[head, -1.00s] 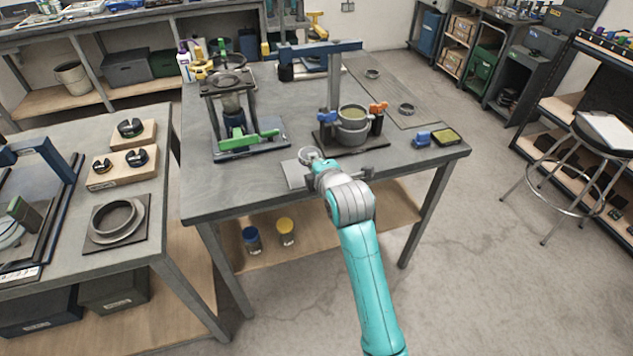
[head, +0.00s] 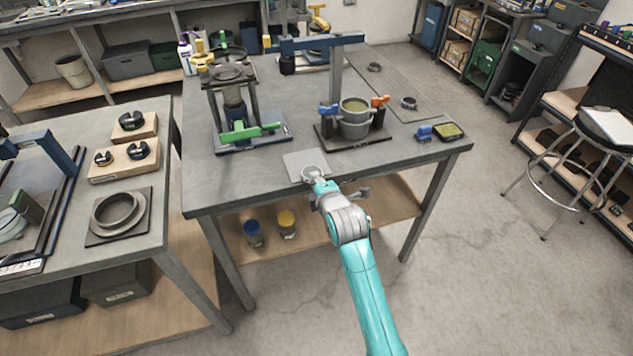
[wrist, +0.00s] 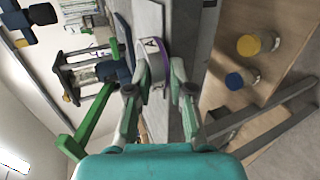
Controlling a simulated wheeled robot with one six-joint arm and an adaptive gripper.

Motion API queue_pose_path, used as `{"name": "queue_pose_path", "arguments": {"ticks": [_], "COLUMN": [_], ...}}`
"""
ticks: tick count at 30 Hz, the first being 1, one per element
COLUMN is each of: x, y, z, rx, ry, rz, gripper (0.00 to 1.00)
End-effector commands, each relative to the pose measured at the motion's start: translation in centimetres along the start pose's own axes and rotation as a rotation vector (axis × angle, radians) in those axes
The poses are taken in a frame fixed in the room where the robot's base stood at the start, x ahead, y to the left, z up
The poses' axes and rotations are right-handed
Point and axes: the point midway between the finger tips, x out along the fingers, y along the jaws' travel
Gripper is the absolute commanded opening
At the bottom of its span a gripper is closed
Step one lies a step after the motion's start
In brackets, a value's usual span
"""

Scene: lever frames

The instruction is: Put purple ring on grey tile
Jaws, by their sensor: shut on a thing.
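The purple ring (wrist: 158,64) shows in the wrist view as a pale band with a purple edge and a dark letter on it. My gripper (wrist: 154,84) is shut on it, with a finger on either side. In the head view the ring (head: 314,171) looks greyish at the tip of my gripper (head: 316,178). The grey tile (head: 299,161) lies flat near the table's front edge. The ring appears over the tile's near right part; I cannot tell whether they touch. My gripper hides part of the tile's near side.
A stand with a green lever (head: 250,132) is behind left of the tile. A clamp stand with a grey pot (head: 355,122) is behind right. A blue block (head: 424,133) lies farther right. The tabletop left of the tile is clear.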

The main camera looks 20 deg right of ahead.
Motion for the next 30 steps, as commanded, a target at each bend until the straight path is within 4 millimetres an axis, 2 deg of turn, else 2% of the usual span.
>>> {"name": "queue_pose_path", "arguments": {"ticks": [3, 4, 6, 17, 19, 23, 30], "x": [0.1, 0.1, 0.1, 0.0, -0.6, -2.5, -7.4], "y": [-0.2, -0.2, -0.2, 0.1, 0.0, 0.0, 0.0], "z": [0.0, 0.0, 0.0, 0.0, 0.0, 0.0, 0.0], "rx": [0.0, 0.0, 0.0, 0.0, 0.0, 0.0, 0.0], "ry": [0.0, 0.0, 0.0, 0.0, 0.0, 0.0, 0.0], "rz": [0.0, 0.0, 0.0, 0.001, -0.001, 0.0, 0.0], "gripper": [0.0, 0.28, 0.46, 0.46, 0.46, 0.46, 0.46]}}
